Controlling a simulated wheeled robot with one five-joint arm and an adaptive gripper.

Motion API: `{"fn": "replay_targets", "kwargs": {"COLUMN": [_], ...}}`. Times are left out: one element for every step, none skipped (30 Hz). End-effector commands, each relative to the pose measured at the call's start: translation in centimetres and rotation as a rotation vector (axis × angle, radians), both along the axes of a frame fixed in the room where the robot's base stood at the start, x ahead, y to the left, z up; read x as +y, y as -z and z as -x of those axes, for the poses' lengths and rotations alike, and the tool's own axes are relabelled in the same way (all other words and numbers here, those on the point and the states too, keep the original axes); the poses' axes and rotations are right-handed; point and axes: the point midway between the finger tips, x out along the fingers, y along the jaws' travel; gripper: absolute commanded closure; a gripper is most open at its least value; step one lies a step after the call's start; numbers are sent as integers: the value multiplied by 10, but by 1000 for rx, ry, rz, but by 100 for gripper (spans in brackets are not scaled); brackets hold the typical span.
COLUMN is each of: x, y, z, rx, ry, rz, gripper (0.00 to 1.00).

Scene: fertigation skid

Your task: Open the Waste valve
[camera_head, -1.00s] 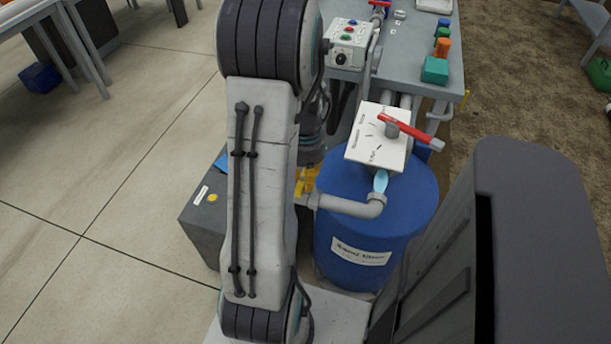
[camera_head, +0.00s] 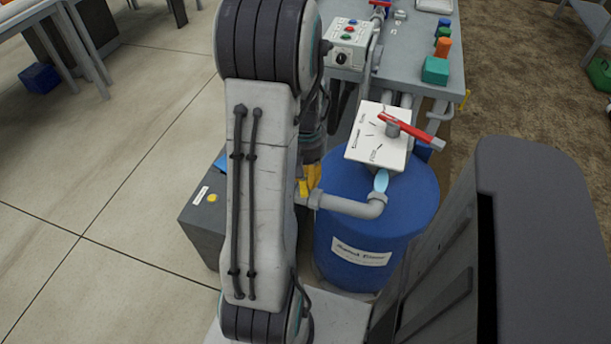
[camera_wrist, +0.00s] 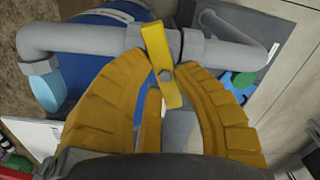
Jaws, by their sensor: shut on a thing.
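A yellow valve lever (camera_wrist: 158,50) sits on a grey pipe (camera_wrist: 85,38) in the wrist view and lies crosswise to the pipe. My gripper (camera_wrist: 165,78) has its two ridged yellow fingers on either side of this lever and is shut on it. No valve name is readable there. In the head view, the grey pipe (camera_head: 345,205) runs from beside my arm to an elbow in front of the blue drum. My arm hides most of the valve, and only bits of yellow show.
The blue drum (camera_head: 365,225) stands right of my arm. Above it is a white dial plate (camera_head: 375,150) with a red lever (camera_head: 412,130). A dark grey box (camera_head: 205,225) is left of the valve. A bench with a button box (camera_head: 347,45) stands behind.

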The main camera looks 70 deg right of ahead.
Motion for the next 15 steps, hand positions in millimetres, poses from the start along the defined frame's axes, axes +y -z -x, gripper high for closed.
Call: {"fn": "replay_targets", "kwargs": {"x": [1,0,0,0,0,0,0,0,0,0,0,-1,-1,-1,-1], "y": [2,2,2,2,2,1,1,1,1,1,1,1,1,1,1], "z": [0,0,-1,-1,-1,-1,-1,-2,-2,-2,-2,-3,-3,-3,-3], "rx": [0,0,0,0,0,0,0,0,0,0,0,0,0,0,0], "ry": [-46,-75,-113,-141,-170,-208,-236,-265,-303,-331,-360,-398,-426,-454,-493], "rz": [-3,-3,-3,-3,-3,-2,-2,-2,-2,-2,-2,-2,-2,-2,-2], "gripper": [100,100,100,100,100,100,100,100,100,100,100,100,100,100,100]}}
